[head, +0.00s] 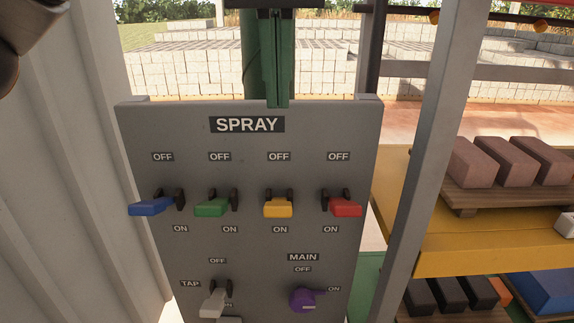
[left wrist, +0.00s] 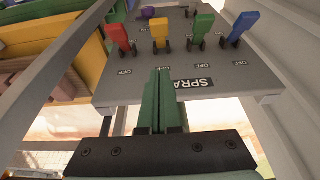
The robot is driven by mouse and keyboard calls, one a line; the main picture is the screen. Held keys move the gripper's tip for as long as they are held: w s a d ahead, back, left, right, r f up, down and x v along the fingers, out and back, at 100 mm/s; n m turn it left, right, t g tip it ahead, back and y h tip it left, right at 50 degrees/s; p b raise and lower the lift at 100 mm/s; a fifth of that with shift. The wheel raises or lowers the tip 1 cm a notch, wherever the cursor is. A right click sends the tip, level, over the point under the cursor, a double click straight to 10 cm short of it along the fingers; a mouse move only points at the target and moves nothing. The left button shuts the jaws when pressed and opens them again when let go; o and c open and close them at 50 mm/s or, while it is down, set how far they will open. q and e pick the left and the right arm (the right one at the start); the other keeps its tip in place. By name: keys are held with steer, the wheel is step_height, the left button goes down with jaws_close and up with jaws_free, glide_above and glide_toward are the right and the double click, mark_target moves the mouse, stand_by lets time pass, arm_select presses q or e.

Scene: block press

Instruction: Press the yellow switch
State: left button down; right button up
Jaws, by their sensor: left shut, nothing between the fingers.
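The yellow switch (head: 278,207) is the third of a row of levers on the grey SPRAY panel (head: 190,245). It has an OFF label above and an ON label below. Its handle sticks out from a black mount. In the left wrist view the yellow switch (left wrist: 159,32) stands beyond the fingertips, between the red and green ones. My left gripper (head: 278,104) comes down from the top, its green fingers shut and empty. Its tips are at the panel's upper edge, above the yellow switch and apart from it. They also show in the left wrist view (left wrist: 160,72). My right gripper is not in view.
Blue (head: 150,206), green (head: 211,207) and red (head: 345,207) switches flank the yellow one. A white tap lever (head: 213,303) and purple main knob (head: 306,299) sit lower. A grey post (head: 424,160) and yellow shelf (head: 470,258) stand right; a corrugated wall (head: 75,180) stands left.

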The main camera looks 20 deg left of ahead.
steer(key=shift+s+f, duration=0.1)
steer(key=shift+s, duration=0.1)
arm_select(q)
steer(key=shift+s, duration=0.1)
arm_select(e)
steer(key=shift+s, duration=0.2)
arm_select(q)
glide_above(279, 202)
step_height(279, 202, down, 9)
steer(key=shift+r+b, duration=0.15)
steer(key=shift+b, duration=0.25)
steer(key=f, duration=0.1)
steer(key=s+f, duration=0.1)
steer(key=f, duration=0.1)
steer(key=shift+d+f, duration=0.1)
steer(key=shift+d, duration=0.05)
steer(key=shift+s+d+f, duration=0.1)
steer(key=shift+s+f, duration=0.15)
steer(key=shift+f, duration=0.3)
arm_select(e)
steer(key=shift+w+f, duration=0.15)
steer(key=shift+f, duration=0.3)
